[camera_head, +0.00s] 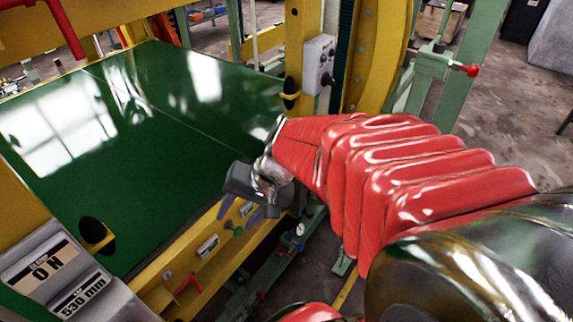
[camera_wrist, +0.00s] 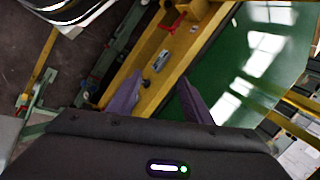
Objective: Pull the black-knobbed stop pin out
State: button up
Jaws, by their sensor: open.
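My gripper (camera_head: 242,212) is open and empty at the end of the red-sleeved arm, above the yellow front beam (camera_head: 180,262). In the wrist view its two purple fingers (camera_wrist: 159,79) stand apart over the same beam (camera_wrist: 182,53). A small dark knob-like part (camera_wrist: 145,84) shows between the fingers, small and blurred. I cannot tell surely which part is the black-knobbed stop pin. No contact with the fingers is visible.
A red handle (camera_head: 188,283) and a metal plate (camera_head: 207,247) sit on the beam left of my gripper. A wide green panel (camera_head: 150,130) lies behind it. A grey control box (camera_head: 318,62) is on the yellow post. Sage-green framework (camera_head: 270,268) runs low beside the beam.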

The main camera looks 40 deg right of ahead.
jog(key=w+d+f+m+t+y, duration=0.1)
jog(key=w+d+f+m+t, duration=0.15)
jog(key=d+f+m, duration=0.45)
jog(key=m+t+h, duration=0.3)
jog(key=m+h, duration=0.2)
jog(key=m, duration=1.1)
send_near(313, 216)
jog(key=v, duration=0.6)
jog(key=shift+a, duration=0.15)
jog(key=shift+w, duration=0.1)
jog(key=x, duration=1.3)
jog(key=shift+w+f, duration=0.2)
jog(key=shift+w, duration=0.1)
grip_shut()
